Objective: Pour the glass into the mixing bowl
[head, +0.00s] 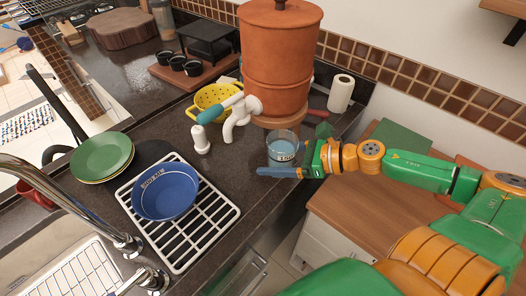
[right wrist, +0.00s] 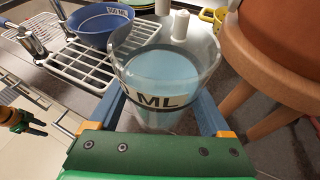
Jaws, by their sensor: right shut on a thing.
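The bowl's inside looks empty in the head view. My left gripper shows at the left edge of the right wrist view (right wrist: 25,122), its jaws unclear.
The white wire rack (head: 205,228) stands beside the sink and chrome faucet (head: 75,205). Green plates (head: 102,156) are left of the bowl. A terracotta water container (head: 278,50) stands behind the glass, with a yellow colander (head: 210,100) and a white shaker (head: 200,140) nearby.

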